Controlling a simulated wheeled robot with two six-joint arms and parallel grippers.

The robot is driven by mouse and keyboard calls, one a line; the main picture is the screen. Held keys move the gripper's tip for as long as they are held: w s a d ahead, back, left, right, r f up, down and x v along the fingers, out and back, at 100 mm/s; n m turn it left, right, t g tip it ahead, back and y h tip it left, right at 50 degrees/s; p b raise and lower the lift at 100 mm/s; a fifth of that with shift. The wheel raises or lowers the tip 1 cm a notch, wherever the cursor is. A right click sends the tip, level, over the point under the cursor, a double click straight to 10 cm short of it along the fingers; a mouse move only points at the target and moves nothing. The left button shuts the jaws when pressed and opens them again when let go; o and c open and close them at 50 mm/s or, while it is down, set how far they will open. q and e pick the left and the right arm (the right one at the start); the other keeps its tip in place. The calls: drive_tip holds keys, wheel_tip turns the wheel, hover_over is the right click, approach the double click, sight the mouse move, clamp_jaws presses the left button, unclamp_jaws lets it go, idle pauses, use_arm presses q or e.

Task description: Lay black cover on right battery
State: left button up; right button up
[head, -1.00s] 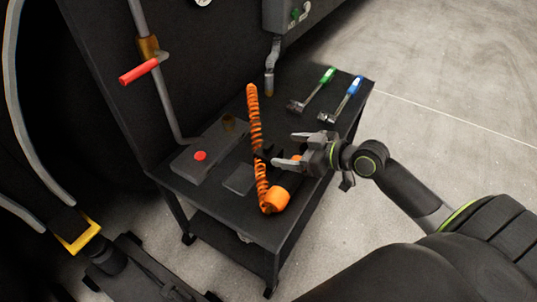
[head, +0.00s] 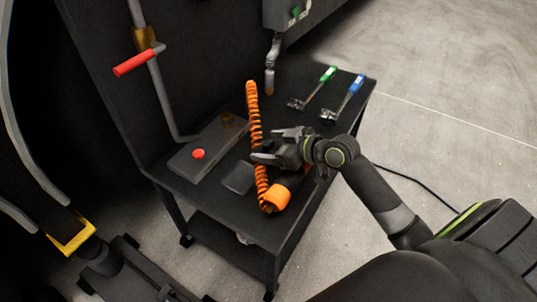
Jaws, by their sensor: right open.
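A small flat dark piece (head: 239,178), which may be the black cover, lies on the black table, left of an orange coiled hose. My right gripper (head: 264,146) is open above the table, its fingers pointing left across the hose, up and to the right of the dark piece. Nothing shows between its fingers, and I cannot tell its height above the table. I cannot make out a right battery for certain. My left gripper is not in view.
The black table (head: 225,212) also carries a grey box with a red button (head: 198,154), the orange coiled hose (head: 254,115), an orange-ended cylinder (head: 276,197), a green-handled tool (head: 328,74) and a blue-handled tool (head: 356,84). A red-handled lever (head: 134,63) stands behind.

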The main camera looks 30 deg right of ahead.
drive_tip(key=shift+w+a+f, duration=0.1)
drive_tip(key=shift+w+a, duration=0.05)
drive_tip(key=shift+w, duration=0.15)
drive_tip(key=c, duration=1.1)
drive_tip(key=shift+o, duration=0.2)
